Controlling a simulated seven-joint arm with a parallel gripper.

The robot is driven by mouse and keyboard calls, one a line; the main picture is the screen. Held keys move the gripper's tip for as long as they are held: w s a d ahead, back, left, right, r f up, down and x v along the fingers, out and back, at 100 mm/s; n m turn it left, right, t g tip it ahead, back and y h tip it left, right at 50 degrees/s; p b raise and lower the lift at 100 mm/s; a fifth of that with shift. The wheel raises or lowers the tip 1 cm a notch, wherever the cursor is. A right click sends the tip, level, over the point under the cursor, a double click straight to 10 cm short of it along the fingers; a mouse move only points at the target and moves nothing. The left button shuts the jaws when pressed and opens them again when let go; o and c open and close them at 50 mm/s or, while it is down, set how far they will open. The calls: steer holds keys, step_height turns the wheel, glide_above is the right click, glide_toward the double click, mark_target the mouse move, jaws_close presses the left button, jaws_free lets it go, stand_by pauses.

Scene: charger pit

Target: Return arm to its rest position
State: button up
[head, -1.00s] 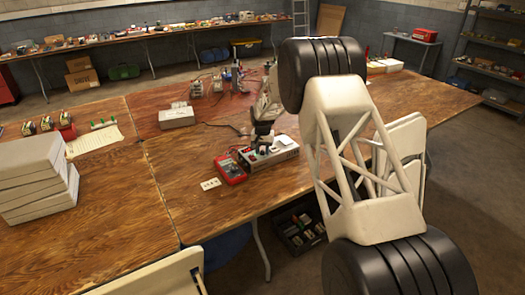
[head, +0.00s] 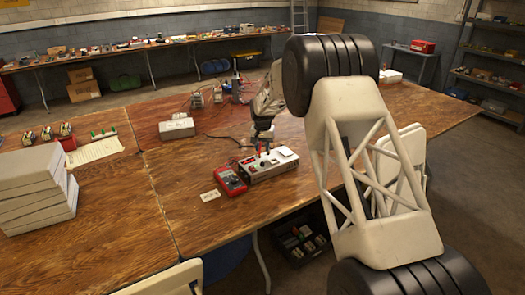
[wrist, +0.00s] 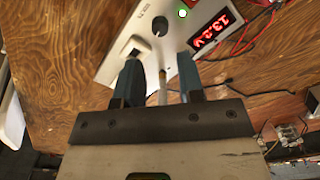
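My gripper (wrist: 160,82) shows in the wrist view with its two blue-grey fingers apart. A thin metallic post stands in the gap between them, with space on both sides. In the head view my gripper (head: 264,147) points down above a white power supply box (head: 268,164) on the wooden table. In the wrist view the box (wrist: 135,45) has a black knob, a lit green light and a red display reading about 13.2 V. From these views I cannot tell the exact gap between fingertips and box.
A red meter (head: 230,180) lies against the box's left side, with a white card (head: 210,195) nearby. A grey box (head: 176,128) and stacked white cases (head: 35,185) stand farther left. Red and black wires (wrist: 262,22) run beside the box. The table's front middle is clear.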

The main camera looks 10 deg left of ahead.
steer(key=shift+r, duration=0.1)
steer(key=s+d+r, duration=0.8)
steer(key=d+r, duration=0.5)
steer(key=r, duration=0.1)
steer(key=s+d+r+t, duration=0.1)
steer(key=s+d+r, duration=0.5)
steer(key=s+d, duration=0.15)
steer(key=s+d+r, duration=0.5)
steer(key=s+d, duration=0.2)
steer(key=s, duration=0.2)
steer(key=s+d+r, duration=0.1)
steer(key=s+d, duration=0.2)
steer(key=s, duration=0.3)
steer(key=s+d+r+m+t, duration=0.1)
steer(key=s+d, duration=0.2)
steer(key=s, duration=0.3)
steer(key=s+d+r, duration=0.1)
steer(key=s+d, duration=0.2)
steer(key=s, duration=0.3)
steer(key=s+d+f, duration=0.2)
steer(key=s+d, duration=0.1)
steer(key=s, duration=0.7)
steer(key=s+d+f, duration=0.2)
steer(key=s+d, duration=0.1)
steer(key=s, duration=0.8)
steer(key=shift+s+f+t, duration=0.2)
steer(key=shift+f+t, duration=0.1)
steer(key=shift+f, duration=0.05)
